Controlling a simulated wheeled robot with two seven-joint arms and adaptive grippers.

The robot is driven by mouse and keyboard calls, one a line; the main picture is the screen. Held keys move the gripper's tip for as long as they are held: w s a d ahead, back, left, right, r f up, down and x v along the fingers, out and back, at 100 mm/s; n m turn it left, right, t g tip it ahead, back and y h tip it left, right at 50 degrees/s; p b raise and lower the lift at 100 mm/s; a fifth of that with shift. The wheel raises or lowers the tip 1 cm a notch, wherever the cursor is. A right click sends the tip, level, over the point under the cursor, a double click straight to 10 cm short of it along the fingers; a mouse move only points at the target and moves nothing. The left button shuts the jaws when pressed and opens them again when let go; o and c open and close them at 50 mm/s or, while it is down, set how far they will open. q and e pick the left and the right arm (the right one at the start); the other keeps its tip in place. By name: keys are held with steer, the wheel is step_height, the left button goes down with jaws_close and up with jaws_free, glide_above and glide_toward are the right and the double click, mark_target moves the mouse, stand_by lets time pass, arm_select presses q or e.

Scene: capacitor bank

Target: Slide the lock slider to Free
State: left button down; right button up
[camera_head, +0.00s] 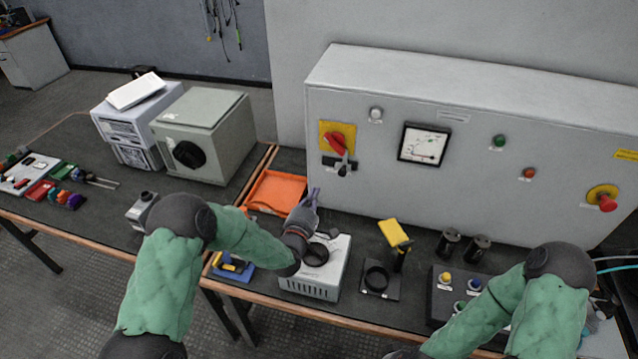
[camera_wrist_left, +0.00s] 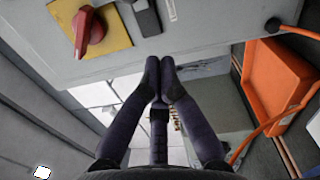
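The lock slider (camera_head: 346,169) is a small dark piece on the front of the grey cabinet, just below a red rotary switch (camera_head: 336,142) on a yellow plate. In the left wrist view the slider (camera_wrist_left: 147,18) is at the top, beside the red switch (camera_wrist_left: 88,30), with a pale label next to it. I cannot read its position. My left gripper (camera_head: 315,193) points up towards the cabinet, below the slider and apart from it. In the wrist view its fingertips (camera_wrist_left: 160,66) are together with nothing visible between them.
An orange tray (camera_head: 275,193) lies left of my left gripper. A grey-green box (camera_head: 205,136) stands at left.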

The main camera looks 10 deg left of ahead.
arm_select(q)
steer(key=shift+s+a+f, duration=0.1)
steer(key=shift+s+a, duration=0.1)
steer(key=shift+s, duration=0.65)
steer(key=shift+s+a, duration=0.2)
steer(key=shift+s, duration=0.6)
